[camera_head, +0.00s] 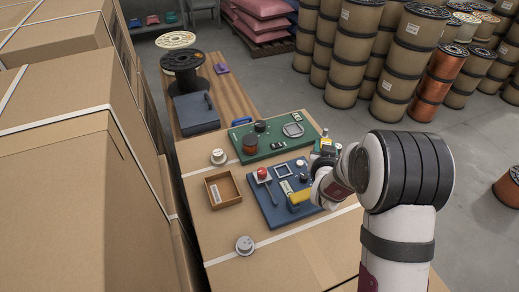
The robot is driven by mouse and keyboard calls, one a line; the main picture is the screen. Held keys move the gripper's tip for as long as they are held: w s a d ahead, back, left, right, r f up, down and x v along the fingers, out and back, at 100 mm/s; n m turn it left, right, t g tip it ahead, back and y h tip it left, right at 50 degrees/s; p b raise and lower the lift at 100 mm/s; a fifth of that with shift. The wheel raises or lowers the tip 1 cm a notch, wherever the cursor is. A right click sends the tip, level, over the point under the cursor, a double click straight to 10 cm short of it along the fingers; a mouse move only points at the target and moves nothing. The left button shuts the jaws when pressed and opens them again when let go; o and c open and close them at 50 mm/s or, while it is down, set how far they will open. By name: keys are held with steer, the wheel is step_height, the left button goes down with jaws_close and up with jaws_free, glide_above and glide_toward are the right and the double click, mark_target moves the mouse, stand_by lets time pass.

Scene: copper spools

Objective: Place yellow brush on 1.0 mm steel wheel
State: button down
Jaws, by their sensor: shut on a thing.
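A yellow brush (299,197) shows over the blue board (268,212), at the end of my arm. My gripper (312,194) is shut on it, though the fingers are small and partly hidden by the wrist. I cannot tell whether the brush touches the board. A small pale wheel (245,245) lies on the cardboard at the front left of the board, and a similar one (218,156) lies further back. Their labels are too small to read, so I cannot tell which is the 1.0 mm steel wheel.
The blue board carries a red-topped part (262,174) and small frames. An open brown box (222,190) stands to its left. A green board (275,138) with a copper spool (250,144) lies behind. Tall cartons (60,130) wall the left side. Bare cardboard lies in front.

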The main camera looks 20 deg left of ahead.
steer(key=s+a+r+n+g+y, duration=0.15)
steer(key=a+n+g+y, duration=0.4)
steer(key=a, duration=1.65)
steer(key=shift+n+t+y, duration=0.75)
steer(key=a+f, duration=0.1)
steer(key=a, duration=0.2)
steer(key=s+a+f, duration=0.1)
steer(key=a+f, duration=0.1)
steer(key=a, duration=0.2)
steer(key=s+a+f, duration=0.1)
steer(key=a+f, duration=0.1)
steer(key=a, duration=0.1)
steer(key=shift+a+f, duration=0.15)
steer(key=shift+a, duration=0.1)
glide_above(218, 152)
step_height(218, 152, down, 4)
steer(key=shift+s+f, duration=0.1)
steer(key=shift+f, duration=0.1)
steer(key=shift+f, duration=0.1)
steer(key=c, duration=0.5)
jaws_free()
